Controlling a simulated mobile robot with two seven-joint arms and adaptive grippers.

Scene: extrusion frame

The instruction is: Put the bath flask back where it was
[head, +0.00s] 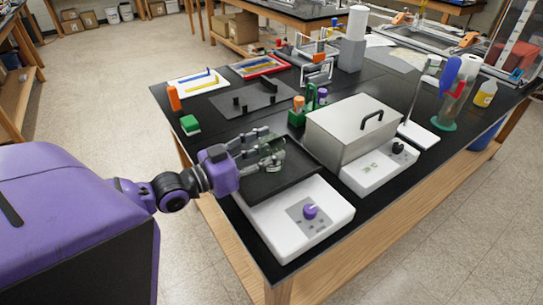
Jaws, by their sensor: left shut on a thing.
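My left gripper (262,152) comes in from the left and is shut on a small clear glass flask (272,161). The fingers and the dark surface behind make the flask's outline hard to see. The flask is over the black top plate of a white hotplate (328,218) with a purple knob. I cannot tell whether it touches the plate. A silver lidded bath (335,142) with a black handle stands just to the right, on a white base (372,176) with a black knob. Its lid looks shut and its inside is hidden. My right gripper is out of view.
A green rack (297,117) with orange and purple tops stands behind the flask. A green block (190,124) and an orange bottle (174,97) are at the left table edge. A stand (418,134) and a green-based holder (443,123) are at the right.

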